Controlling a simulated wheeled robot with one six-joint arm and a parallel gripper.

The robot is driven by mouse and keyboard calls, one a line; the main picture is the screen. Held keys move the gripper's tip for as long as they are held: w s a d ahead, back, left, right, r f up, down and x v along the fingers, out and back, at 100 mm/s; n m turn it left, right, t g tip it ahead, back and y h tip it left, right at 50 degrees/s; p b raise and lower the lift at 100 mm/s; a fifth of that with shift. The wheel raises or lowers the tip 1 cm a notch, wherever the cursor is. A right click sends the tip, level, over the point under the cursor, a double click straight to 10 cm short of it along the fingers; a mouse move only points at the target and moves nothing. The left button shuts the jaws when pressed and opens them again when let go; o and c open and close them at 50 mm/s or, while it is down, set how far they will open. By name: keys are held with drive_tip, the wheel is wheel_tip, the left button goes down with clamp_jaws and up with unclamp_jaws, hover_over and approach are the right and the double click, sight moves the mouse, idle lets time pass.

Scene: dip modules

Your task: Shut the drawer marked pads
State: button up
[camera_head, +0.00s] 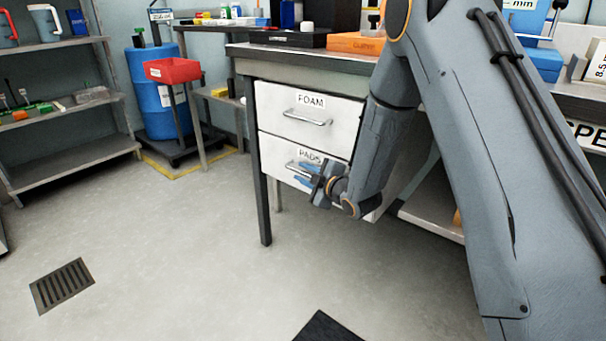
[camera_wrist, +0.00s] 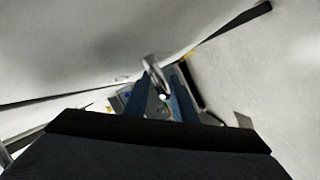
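The drawer marked PADS (camera_head: 275,148) is the lower of two white drawer fronts under the bench in the head view. My arm covers much of its right side, and I cannot tell how far it stands out. Its metal handle (camera_head: 291,165) shows just left of my gripper (camera_head: 311,173). In the wrist view the handle (camera_wrist: 154,68) lies at the tips of my gripper's two blue fingers (camera_wrist: 164,92), which stand apart. Whether they touch the handle is unclear.
The bench (camera_head: 262,52) carries boxes and an orange case (camera_head: 355,43). A dark bench leg (camera_head: 263,210) stands left of the drawers. A blue drum (camera_head: 150,97), a red bin (camera_head: 172,71) and a shelf (camera_head: 70,150) stand farther left. The floor in front is mostly clear.

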drive_tip(key=p+v, duration=0.2)
drive_tip(key=v, duration=0.5)
drive_tip(key=shift+s+d+r, duration=0.1)
drive_tip(key=shift+s+d, duration=0.15)
drive_tip(key=shift+s, duration=0.05)
drive_tip(key=s+a+r+m+g+h, duration=0.2)
drive_tip(key=s+a+m+g+h, duration=0.35)
drive_tip(key=s, duration=0.75)
drive_tip(key=s+r+m+g+h, duration=0.1)
drive_tip(key=s+r+m+g, duration=0.2)
drive_tip(key=s, duration=1.1)
drive_tip(key=s+r+m+g+h, duration=0.1)
drive_tip(key=s+m+g, duration=0.25)
drive_tip(key=s, duration=1.15)
drive_tip(key=d+r+m+p, duration=0.3)
drive_tip(key=d+r+p, duration=0.8)
drive_tip(key=r+p, duration=0.2)
drive_tip(key=d+r+m+h+p, duration=0.1)
drive_tip(key=d+r+m+p, duration=0.2)
drive_tip(key=d+r+p, duration=0.8)
wheel_tip(320, 180, up, 3)
drive_tip(key=p, duration=0.6)
drive_tip(key=shift+g, duration=0.4)
